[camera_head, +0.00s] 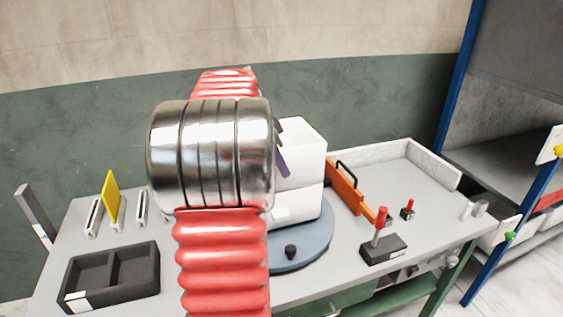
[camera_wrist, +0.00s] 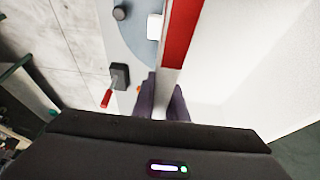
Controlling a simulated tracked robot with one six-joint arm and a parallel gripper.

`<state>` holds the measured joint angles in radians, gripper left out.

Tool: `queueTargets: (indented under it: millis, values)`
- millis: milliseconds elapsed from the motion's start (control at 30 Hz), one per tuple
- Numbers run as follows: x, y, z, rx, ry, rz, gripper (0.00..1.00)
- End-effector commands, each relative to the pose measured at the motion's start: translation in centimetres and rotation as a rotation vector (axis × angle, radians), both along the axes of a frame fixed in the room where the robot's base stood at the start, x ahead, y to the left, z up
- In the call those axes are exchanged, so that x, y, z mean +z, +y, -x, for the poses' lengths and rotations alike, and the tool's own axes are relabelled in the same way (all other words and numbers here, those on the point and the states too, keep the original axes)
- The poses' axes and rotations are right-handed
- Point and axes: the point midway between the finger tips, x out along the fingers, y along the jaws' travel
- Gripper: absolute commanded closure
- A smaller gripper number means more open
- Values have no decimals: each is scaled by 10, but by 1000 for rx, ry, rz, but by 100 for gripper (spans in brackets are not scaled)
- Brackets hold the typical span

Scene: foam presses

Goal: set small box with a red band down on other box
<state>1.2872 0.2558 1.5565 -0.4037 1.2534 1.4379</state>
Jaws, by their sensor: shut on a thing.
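The small box with a red band fills much of the wrist view as a pale surface with a red strip (camera_wrist: 182,35) along its left side. My gripper (camera_wrist: 163,92) is shut on its near edge with two dark purple fingers. In the head view a white upper box (camera_head: 306,150), apparently the held one, is directly above a white lower box (camera_head: 298,206). A thin dark line runs between them; I cannot tell whether they touch. A dark finger (camera_head: 283,155) shows at the upper box's left side. My arm hides the left parts of both boxes.
The lower box stands on a round blue-grey disc (camera_head: 315,245) on the grey bench. To the right are an orange piece (camera_head: 345,188) with a black handle and a red-handled switch (camera_head: 383,245). A black two-compartment tray (camera_head: 110,275) is at the left front.

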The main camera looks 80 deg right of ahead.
Motion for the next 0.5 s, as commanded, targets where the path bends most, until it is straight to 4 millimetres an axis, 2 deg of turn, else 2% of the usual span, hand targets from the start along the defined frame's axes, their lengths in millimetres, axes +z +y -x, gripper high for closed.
queueTargets:
  millis: [400, 433, 500]
  values:
    - [-3, 0, 0, -1, 0, 0, 100]
    - [-3, 0, 0, -1, 0, 0, 86]
    - [-3, 0, 0, -1, 0, 0, 81]
